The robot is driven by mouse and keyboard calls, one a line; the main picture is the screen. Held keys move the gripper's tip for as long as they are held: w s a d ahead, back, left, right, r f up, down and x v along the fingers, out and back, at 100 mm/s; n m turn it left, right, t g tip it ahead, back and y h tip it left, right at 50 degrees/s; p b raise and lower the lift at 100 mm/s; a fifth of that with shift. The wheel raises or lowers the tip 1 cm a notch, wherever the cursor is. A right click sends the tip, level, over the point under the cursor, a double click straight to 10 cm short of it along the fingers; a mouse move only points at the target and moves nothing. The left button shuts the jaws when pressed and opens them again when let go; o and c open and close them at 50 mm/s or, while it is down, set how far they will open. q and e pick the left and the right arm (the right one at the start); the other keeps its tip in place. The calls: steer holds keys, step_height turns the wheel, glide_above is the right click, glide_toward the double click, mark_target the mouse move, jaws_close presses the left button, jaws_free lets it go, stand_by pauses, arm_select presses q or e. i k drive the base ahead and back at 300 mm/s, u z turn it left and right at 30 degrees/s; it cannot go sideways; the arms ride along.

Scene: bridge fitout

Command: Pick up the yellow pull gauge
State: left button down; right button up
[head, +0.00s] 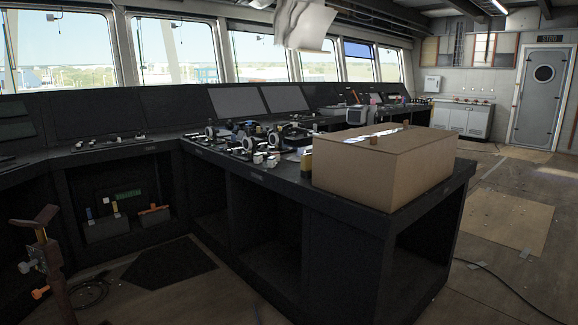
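I cannot clearly make out a yellow pull gauge. Neither of my grippers shows in the head view.
The large closed cardboard box (376,172) covers the near end of the console (345,205), with a small brown roll (375,141) on top. Levers and instruments (250,140) crowd the console behind. A brown stand (48,265) is at lower left. Floor at right is mostly open, with a cable (510,288).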

mark_target(306, 159)
steer(key=u, duration=0.55)
steer(key=i, duration=2.1)
steer(key=z, duration=0.55)
